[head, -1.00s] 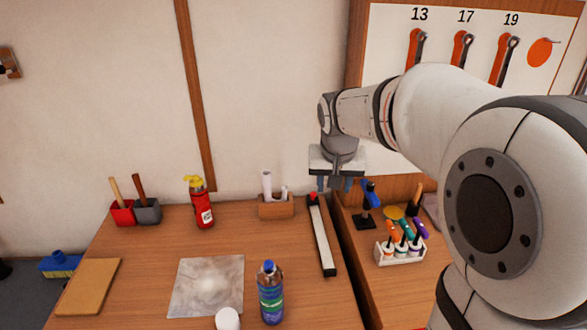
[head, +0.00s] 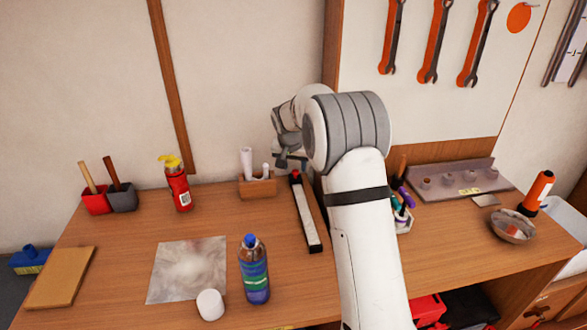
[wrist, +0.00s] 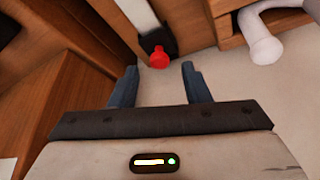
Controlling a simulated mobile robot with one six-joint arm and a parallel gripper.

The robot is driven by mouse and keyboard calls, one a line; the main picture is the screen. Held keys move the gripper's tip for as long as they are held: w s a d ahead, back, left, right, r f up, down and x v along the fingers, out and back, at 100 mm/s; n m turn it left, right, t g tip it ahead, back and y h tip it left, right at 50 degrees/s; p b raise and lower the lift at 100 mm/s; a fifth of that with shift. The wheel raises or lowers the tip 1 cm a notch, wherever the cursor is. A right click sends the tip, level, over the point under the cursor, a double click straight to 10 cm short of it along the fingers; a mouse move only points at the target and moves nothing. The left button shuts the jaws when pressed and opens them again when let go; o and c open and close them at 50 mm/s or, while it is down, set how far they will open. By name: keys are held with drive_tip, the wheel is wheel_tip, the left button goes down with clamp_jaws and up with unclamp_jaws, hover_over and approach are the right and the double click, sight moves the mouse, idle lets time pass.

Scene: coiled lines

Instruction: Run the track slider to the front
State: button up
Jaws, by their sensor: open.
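The track slider is a long narrow track (head: 306,215) with a pale top and black ends, lying front to back on the wooden table. Its red knob (head: 296,175) is at the far end, near the wall. In the wrist view the red knob (wrist: 159,58) sits on a dark block, just beyond and between my fingertips. My gripper (head: 291,163) is above the far end of the track in the head view. Its two blue fingers (wrist: 160,80) are spread apart with nothing between them. My arm hides part of the table right of the track.
A wooden holder with white rolls (head: 257,186) stands close left of the track's far end. The wall is close behind.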

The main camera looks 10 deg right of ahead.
sight(295, 176)
drive_tip(key=shift+x, duration=1.2)
clamp_jaws()
drive_tip(key=shift+a, duration=0.1)
